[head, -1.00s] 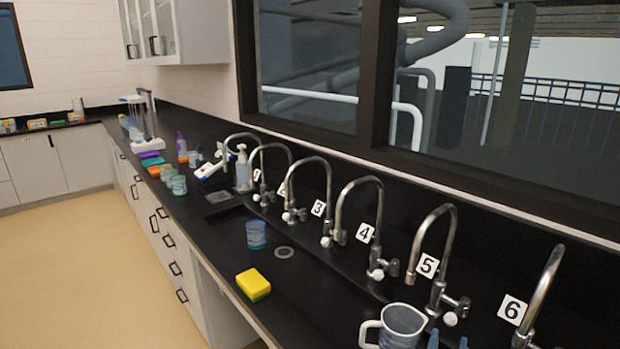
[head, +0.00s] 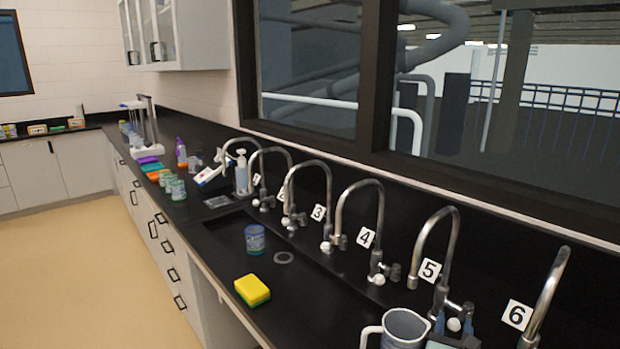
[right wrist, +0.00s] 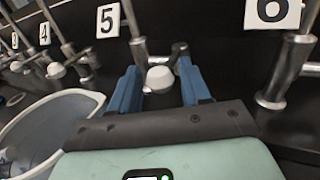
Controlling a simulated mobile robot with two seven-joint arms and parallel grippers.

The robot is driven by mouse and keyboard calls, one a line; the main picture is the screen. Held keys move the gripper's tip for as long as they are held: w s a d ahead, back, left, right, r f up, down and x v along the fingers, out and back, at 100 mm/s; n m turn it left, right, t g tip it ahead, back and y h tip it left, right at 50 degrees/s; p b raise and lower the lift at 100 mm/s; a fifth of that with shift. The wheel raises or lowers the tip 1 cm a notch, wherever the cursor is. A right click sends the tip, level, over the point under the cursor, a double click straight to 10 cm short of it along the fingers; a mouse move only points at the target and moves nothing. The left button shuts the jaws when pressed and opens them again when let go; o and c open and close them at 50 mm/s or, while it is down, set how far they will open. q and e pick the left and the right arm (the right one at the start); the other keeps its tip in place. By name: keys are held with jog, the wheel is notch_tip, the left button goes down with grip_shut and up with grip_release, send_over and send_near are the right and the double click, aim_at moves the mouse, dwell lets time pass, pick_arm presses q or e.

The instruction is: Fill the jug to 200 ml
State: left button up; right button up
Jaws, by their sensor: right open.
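A clear grey measuring jug (head: 402,330) with a white handle stands at the bottom of the head view, below the spout of tap 5 (head: 436,240). Its rim also shows at the left of the right wrist view (right wrist: 60,110). I see no stream from the spout; the level in the jug cannot be read. My right gripper (head: 454,320) is open beside the jug at tap 5. In the right wrist view its blue fingers (right wrist: 158,85) stand on either side of the tap's white knob (right wrist: 160,79); contact cannot be told. My left gripper is not in view.
Several numbered taps line the back of the black counter; tap 6 (head: 545,295) is right of my gripper. A yellow sponge (head: 252,290), a blue beaker (head: 255,238) and a ring (head: 284,258) lie left of the jug. Counter between sponge and jug is clear.

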jog(key=b+v, duration=0.3)
jog(key=v, duration=0.3)
jog(key=shift+s+a, duration=0.15)
jog(key=shift+s, duration=0.2)
jog(key=shift+s+a+f, duration=0.1)
jog(key=shift+s+a, duration=0.2)
jog(key=shift+s, duration=0.3)
